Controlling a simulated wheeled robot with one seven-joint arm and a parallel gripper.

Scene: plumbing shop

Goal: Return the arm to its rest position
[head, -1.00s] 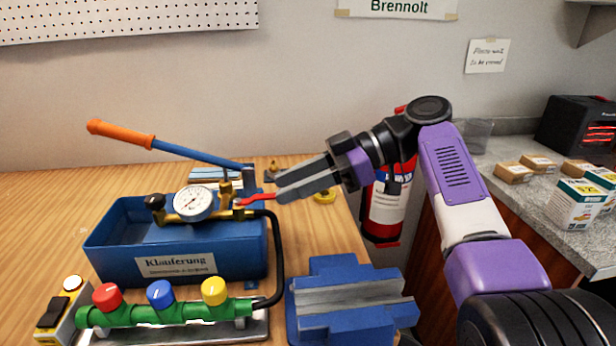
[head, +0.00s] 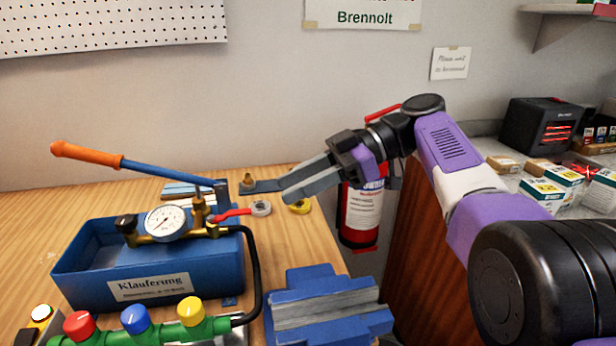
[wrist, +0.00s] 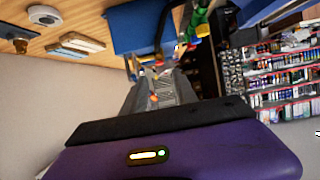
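My gripper (head: 287,192) is in the head view, on the end of my purple and white arm, over the right back part of the wooden bench. Its two grey fingers point left and stand slightly apart, with nothing seen between them. The fingers also show in the wrist view (wrist: 160,90), pointing away from the camera. The fingertips are right of the hand pump's red lever (head: 232,214) and apart from it in the picture. The blue test pump (head: 75,272) has a pressure gauge (head: 166,223) and an orange-ended handle (head: 88,153).
A blue vise (head: 330,318) stands at the bench's front right. A green manifold (head: 160,332) with coloured knobs is at the front left. A grey ring (head: 261,208) and yellow ring (head: 300,207) lie near the gripper. A fire extinguisher (head: 361,215) hangs behind my forearm.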

